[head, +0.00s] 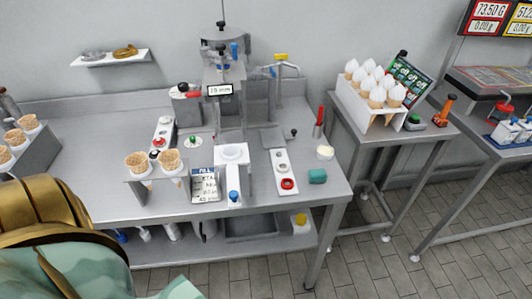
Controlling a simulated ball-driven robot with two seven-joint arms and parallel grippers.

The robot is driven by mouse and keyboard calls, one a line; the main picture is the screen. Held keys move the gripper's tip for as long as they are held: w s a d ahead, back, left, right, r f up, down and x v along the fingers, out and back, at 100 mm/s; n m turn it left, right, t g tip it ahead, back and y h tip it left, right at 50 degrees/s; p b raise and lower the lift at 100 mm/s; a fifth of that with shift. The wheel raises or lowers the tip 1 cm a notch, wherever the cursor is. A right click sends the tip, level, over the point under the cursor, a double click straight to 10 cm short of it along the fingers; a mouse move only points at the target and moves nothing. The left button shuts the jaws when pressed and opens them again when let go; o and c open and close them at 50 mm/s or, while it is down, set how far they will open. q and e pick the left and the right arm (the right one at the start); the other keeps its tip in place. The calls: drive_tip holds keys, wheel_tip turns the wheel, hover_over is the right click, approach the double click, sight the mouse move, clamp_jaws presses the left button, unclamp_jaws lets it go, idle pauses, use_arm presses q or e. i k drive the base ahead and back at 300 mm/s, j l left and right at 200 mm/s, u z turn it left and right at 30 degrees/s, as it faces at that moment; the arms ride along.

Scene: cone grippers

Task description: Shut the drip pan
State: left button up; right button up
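A filling machine (224,95) stands upright at the back of the steel table. In front of the dish, a narrow white piece with a blue knob (233,197) sticks out toward the table's front edge. This may be the drip pan standing pulled out, but I cannot tell for sure. Neither of my grippers can be made out in the head view, and nothing touches the machine.
A holder with two cones (153,162) and a labelled card (205,185) stand left of the white piece. A large gold and teal shape hides the lower left.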

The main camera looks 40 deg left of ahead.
sight(272, 138)
drive_tip(key=l+u, duration=0.15)
drive_tip(key=u, duration=0.2)
drive_tip(key=l+u, duration=0.15)
drive_tip(key=u, duration=0.25)
drive_tip(key=l+u, duration=0.15)
drive_tip(key=u, duration=0.2)
